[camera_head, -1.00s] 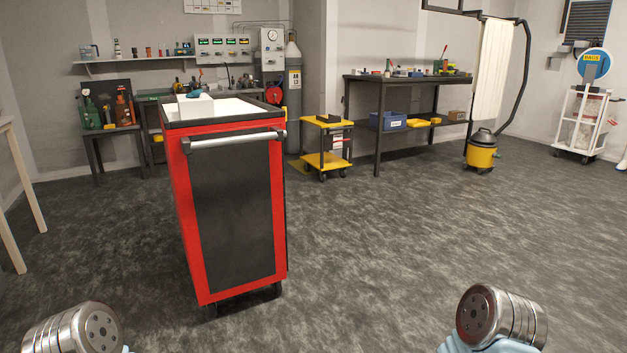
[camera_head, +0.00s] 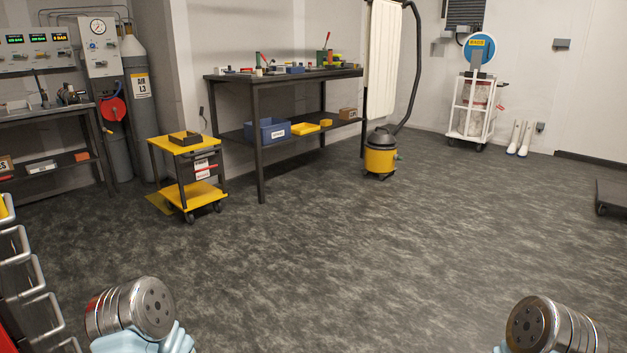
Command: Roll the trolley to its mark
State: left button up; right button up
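A small two-shelf trolley (camera_head: 190,190) with yellow shelves and dark posts stands on castors near the dark workbench. Its top shelf carries a small dark tray (camera_head: 185,138). A flat yellow patch (camera_head: 158,203) lies on the floor at its left side; the trolley hides part of it, so I cannot tell how far it reaches under. A taller white trolley (camera_head: 463,108) with a blue round top stands by the far wall. My arm links show at the bottom left and bottom right, well short of both trolleys. Neither gripper is in view.
A red cabinet with drawer handles (camera_head: 30,275) is close at the left edge. The dark workbench (camera_head: 258,160) and a yellow vacuum (camera_head: 380,158) stand behind. White boots (camera_head: 520,138) stand by the wall. A dark low platform (camera_head: 609,196) is at right. The middle floor is clear.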

aim_at(190, 193)
jog(key=i+u, duration=0.25)
jog(key=i, duration=0.3)
jog(key=i+u, duration=0.25)
jog(key=i, duration=0.3)
jog(key=i+l+u, duration=0.25)
jog(key=i, duration=0.25)
